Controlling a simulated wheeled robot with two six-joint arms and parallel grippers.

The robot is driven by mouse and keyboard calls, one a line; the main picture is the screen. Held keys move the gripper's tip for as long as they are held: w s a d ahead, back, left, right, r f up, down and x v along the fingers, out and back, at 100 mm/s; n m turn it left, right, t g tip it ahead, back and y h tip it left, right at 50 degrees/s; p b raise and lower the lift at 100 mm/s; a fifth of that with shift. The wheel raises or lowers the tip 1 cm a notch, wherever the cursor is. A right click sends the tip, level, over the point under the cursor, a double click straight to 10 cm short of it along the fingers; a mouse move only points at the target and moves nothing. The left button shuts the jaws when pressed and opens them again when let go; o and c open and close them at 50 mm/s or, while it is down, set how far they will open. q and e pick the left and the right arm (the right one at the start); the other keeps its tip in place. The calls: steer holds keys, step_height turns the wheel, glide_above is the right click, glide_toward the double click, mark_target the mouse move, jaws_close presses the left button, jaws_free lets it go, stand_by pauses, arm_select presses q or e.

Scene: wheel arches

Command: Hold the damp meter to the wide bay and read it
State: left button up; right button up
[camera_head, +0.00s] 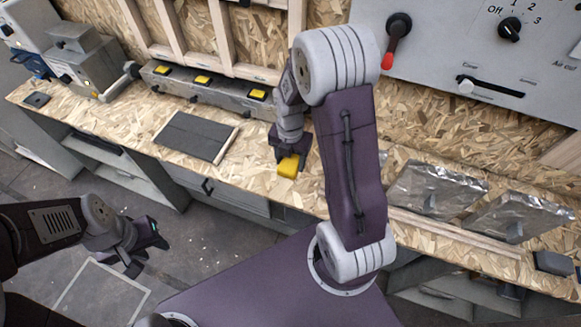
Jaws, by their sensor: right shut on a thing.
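My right gripper (291,157) is shut on a yellow block-shaped thing, which looks like the damp meter (288,167). It holds it over the front part of the chipboard worktop, apart from the wall; no display can be read. Upright wooden studs divide the chipboard wall behind into bays. The widest visible one (253,36) lies between the two right-hand studs, and my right arm partly covers the area beside it. My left gripper (150,257) is open and empty, low over the floor in front of the bench.
A grey rail (222,92) with several yellow pieces runs below the studs. A dark flat board (196,136) lies on the worktop (110,112). Foil-wrapped slabs (432,190) lie at right, below a grey control panel (450,50). Grey machines (82,58) stand at left.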

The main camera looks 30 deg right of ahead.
step_height(320, 180, up, 8)
steer(key=p, duration=0.8)
steer(key=shift+r, duration=0.15)
